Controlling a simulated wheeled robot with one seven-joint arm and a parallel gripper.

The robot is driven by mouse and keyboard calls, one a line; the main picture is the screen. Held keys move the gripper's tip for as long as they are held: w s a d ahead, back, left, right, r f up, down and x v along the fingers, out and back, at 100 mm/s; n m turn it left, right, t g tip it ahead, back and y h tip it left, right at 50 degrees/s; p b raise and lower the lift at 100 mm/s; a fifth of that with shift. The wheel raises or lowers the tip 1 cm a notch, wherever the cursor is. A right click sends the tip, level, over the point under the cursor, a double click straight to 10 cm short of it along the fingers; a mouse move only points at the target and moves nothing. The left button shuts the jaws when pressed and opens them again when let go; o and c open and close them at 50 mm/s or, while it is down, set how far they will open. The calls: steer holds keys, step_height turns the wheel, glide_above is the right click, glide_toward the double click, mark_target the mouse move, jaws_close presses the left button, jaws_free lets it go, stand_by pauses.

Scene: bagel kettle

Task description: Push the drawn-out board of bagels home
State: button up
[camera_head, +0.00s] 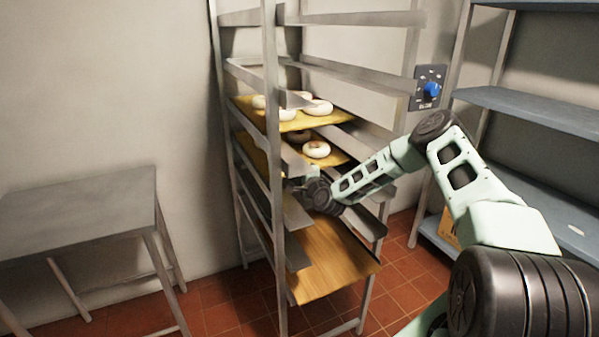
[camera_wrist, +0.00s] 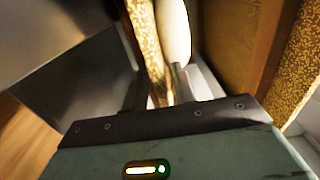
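A wheeled-style metal rack (camera_head: 271,150) holds several boards at different levels. The upper yellow board (camera_head: 291,124) carries several pale bagels (camera_head: 318,107). The yellow board below it (camera_head: 330,157) carries a bagel (camera_head: 316,149) near its right end. My gripper (camera_head: 290,184) is at the rack's front, just below that lower bagel, partly hidden by a rail. In the wrist view, my gripper's fingers (camera_wrist: 160,92) stand apart on either side of a speckled golden board edge (camera_wrist: 149,50), with a white bagel (camera_wrist: 173,30) beside it. I cannot tell whether they clamp the board.
A bare brown board (camera_head: 332,258) sticks out low in the rack. A grey metal table (camera_head: 80,205) stands at left. Blue shelving (camera_head: 530,108) is at right. A dial panel (camera_head: 430,88) is on the wall. Tiled floor is open in front.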

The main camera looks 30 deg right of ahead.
steer(key=shift+o, duration=0.8)
steer(key=s+a+p, duration=0.1)
steer(key=s, duration=0.6)
steer(key=shift+p, duration=0.4)
